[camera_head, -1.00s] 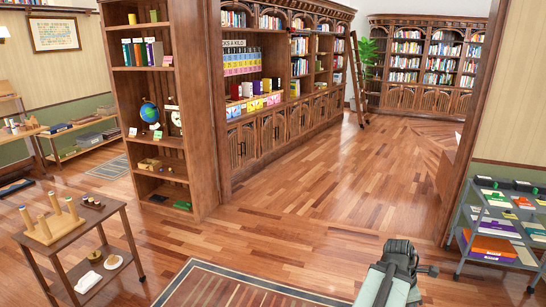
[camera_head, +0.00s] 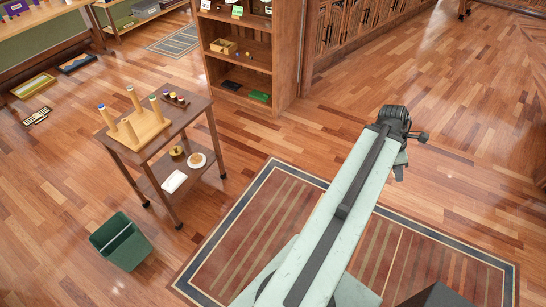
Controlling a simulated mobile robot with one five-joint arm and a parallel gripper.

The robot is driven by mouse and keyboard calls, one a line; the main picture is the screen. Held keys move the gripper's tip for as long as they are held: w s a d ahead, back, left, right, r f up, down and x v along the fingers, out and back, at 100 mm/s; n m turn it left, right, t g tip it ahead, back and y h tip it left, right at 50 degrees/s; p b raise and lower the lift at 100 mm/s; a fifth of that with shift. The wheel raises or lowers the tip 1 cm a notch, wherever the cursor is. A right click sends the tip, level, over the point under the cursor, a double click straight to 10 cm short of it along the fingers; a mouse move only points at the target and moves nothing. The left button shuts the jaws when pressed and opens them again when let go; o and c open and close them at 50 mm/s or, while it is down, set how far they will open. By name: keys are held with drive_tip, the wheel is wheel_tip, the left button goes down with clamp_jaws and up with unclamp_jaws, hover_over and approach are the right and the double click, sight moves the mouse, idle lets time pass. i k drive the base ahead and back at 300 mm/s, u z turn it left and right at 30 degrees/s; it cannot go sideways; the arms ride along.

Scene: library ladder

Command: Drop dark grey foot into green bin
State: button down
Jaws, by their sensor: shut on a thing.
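The green bin (camera_head: 122,243) stands on the wood floor at the lower left, left of the striped rug and in front of the small side table. My gripper (camera_head: 402,166) is at the far end of my pale green arm, above the rug's upper edge and well to the right of the bin. It is shut on a small dark thing. The dark grey foot cannot be clearly told apart from the dark wrist parts around it.
The side table (camera_head: 184,111) holds a wooden peg stand (camera_head: 137,131) and a small dark tray, with several items on its lower shelf. It stands between the bin and the bookcase (camera_head: 243,60). The striped rug (camera_head: 250,245) lies flat. Floor between bin and rug is clear.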

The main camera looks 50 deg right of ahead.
sight(142, 255)
drive_tip(key=u, duration=0.65)
drive_tip(key=i, duration=1.45)
drive_tip(key=u, duration=1.1)
drive_tip(key=i, duration=0.65)
drive_tip(key=u, duration=0.25)
drive_tip(key=k, duration=0.9)
drive_tip(key=u, duration=0.2)
drive_tip(key=i, duration=0.9)
drive_tip(key=z, duration=0.1)
